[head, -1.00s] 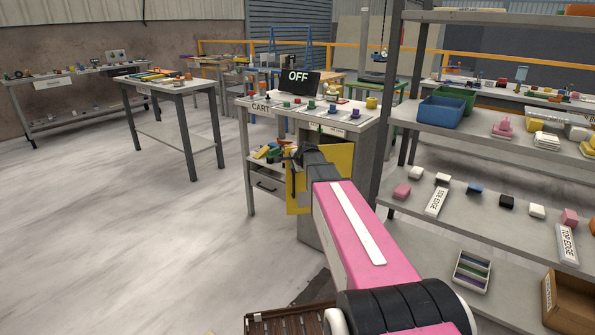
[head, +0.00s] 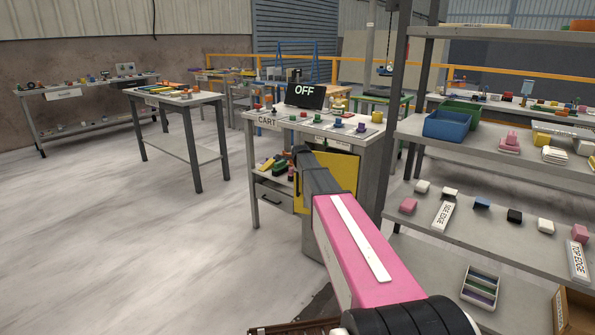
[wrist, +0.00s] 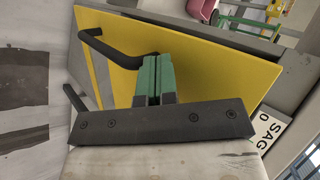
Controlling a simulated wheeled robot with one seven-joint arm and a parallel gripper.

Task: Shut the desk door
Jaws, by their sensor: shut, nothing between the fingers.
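In the head view my arm hides the fingers.
A grey shelf rack (head: 475,215) with blocks and bins stands close on the right. A drawer (head: 273,196) and loose items are left of the door. Open floor (head: 120,245) lies to the left.

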